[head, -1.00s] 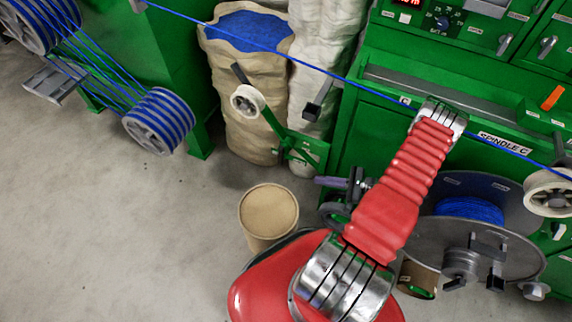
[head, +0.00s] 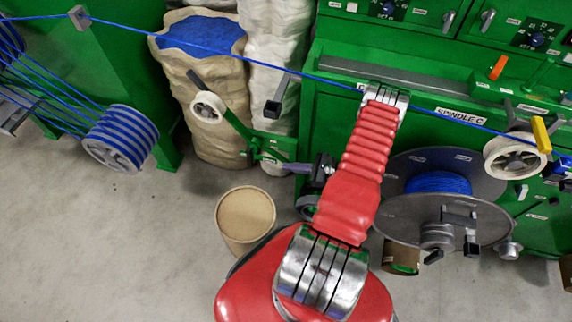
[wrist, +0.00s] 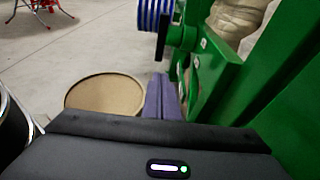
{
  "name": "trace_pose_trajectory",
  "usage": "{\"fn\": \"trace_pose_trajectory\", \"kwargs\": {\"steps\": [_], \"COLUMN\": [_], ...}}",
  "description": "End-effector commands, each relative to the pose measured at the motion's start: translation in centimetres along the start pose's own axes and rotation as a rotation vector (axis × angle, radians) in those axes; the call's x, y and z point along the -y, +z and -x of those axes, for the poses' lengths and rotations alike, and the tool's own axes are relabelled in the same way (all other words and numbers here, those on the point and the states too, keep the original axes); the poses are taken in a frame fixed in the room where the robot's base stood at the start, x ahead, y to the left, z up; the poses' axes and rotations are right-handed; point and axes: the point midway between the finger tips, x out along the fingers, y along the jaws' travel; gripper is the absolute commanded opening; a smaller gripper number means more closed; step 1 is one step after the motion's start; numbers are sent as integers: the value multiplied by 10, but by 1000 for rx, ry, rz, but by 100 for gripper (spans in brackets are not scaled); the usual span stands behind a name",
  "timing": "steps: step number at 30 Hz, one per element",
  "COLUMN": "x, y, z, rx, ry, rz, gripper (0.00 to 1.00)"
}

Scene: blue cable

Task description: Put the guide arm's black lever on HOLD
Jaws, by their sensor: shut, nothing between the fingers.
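The green guide arm (head: 236,124) slants from a white pulley (head: 208,107) down to a green bracket on the machine's left side. A lever with a black block end (head: 272,108) stands up above the bracket; I take it for the black lever. Another dark bar sticks up left of the pulley. No HOLD mark is readable. My gripper (head: 297,168) is shut and empty, just right of and below the bracket. In the wrist view its purple-grey fingers (wrist: 163,98) lie together beside green metal (wrist: 215,75); contact cannot be told. A dark part stands beyond them.
A round cardboard drum (head: 246,215) stands on the floor left of my arm. Sacks (head: 205,130) stand behind the guide arm. A blue cable (head: 240,55) runs across above. A large grey reel (head: 445,205) is at right.

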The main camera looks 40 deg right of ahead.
Motion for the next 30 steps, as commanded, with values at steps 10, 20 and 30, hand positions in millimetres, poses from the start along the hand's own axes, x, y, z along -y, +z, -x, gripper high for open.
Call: {"fn": "trace_pose_trajectory", "kwargs": {"steps": [10,20,30], "x": [-1,0,0], "y": [0,3,12], "z": [-49,-95,-122], "rx": [-1,0,0], "ry": [2,2,0], "rz": [1,1,0], "gripper": [0,0,0]}}
